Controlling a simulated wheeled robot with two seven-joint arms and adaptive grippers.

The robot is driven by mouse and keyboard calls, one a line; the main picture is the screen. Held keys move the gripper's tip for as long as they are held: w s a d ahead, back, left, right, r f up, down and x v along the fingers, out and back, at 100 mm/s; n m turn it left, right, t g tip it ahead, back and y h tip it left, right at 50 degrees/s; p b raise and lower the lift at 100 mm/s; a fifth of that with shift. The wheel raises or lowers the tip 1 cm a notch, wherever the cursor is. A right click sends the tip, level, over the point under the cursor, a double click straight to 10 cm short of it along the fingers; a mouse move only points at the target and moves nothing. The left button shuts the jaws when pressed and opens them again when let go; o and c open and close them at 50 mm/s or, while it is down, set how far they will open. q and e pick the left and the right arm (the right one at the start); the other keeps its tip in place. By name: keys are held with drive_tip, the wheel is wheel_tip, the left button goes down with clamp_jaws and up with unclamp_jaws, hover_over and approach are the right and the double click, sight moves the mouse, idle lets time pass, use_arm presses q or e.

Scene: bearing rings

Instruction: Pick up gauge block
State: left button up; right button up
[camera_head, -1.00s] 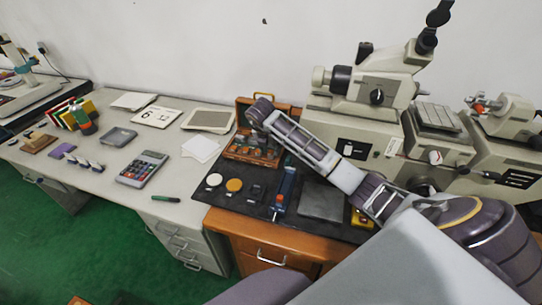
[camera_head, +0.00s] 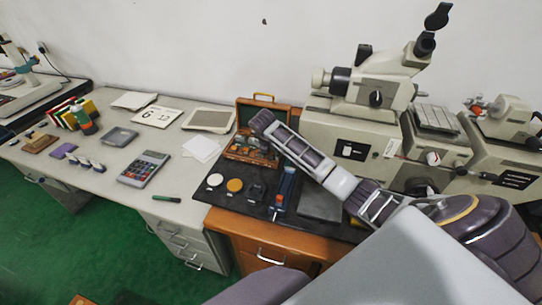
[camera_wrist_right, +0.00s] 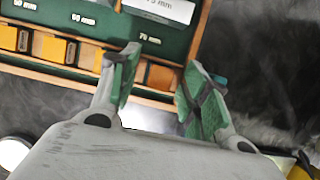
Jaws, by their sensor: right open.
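The gauge blocks are orange-faced pieces in slots of an open wooden case with green lining, in the right wrist view. One block (camera_wrist_right: 55,48) is left of my right gripper (camera_wrist_right: 161,60); another orange block (camera_wrist_right: 160,77) shows between its fingers. The fingers are open, with green pads, and nothing is visibly held. Their tips reach over the case's front edge; contact cannot be told. In the head view the case (camera_head: 281,115) stands on the dark mat, with my right wrist over it; the fingers there are mostly hidden. My left gripper is not in view.
A dark mat (camera_head: 229,202) holds a white disc (camera_head: 214,181), an orange disc (camera_head: 235,185), a blue tool (camera_head: 286,184) and a grey plate (camera_head: 318,205). A large measuring machine (camera_head: 345,118) stands behind right. A calculator (camera_head: 143,169) lies on the left desk.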

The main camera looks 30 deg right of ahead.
sight(271, 153)
idle(0.3)
clamp_jaws()
drive_tip(key=shift+r, duration=0.15)
wheel_tip(271, 153, up, 10)
drive_tip(key=b, duration=0.1)
drive_tip(key=shift+b, duration=0.3)
idle(0.5)
